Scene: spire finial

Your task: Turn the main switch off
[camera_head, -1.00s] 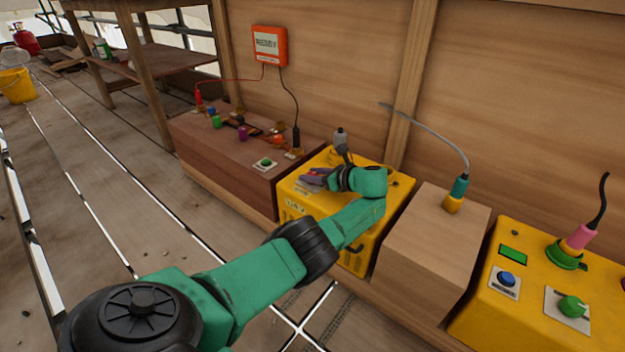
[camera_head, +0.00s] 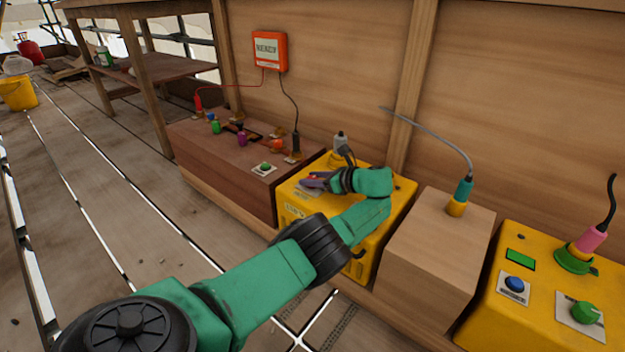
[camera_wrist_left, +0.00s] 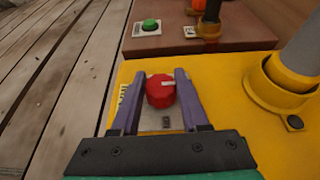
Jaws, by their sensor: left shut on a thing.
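The main switch appears to be the red round knob (camera_wrist_left: 160,91) with a pale pointer mark, on a light plate on top of a yellow box (camera_wrist_left: 235,140). The pointer mark points to the right in the left wrist view. My left gripper (camera_wrist_left: 161,80) has its purple fingers on either side of the knob and is shut on it. My right gripper is not in view.
Left of the yellow box stands a brown bench box (camera_head: 225,170) with a green button and several coloured parts. A grey plug stands in a yellow socket (camera_wrist_left: 275,85) right of the knob. A plain wooden block (camera_head: 435,245) and another yellow box (camera_head: 530,300) stand to the right.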

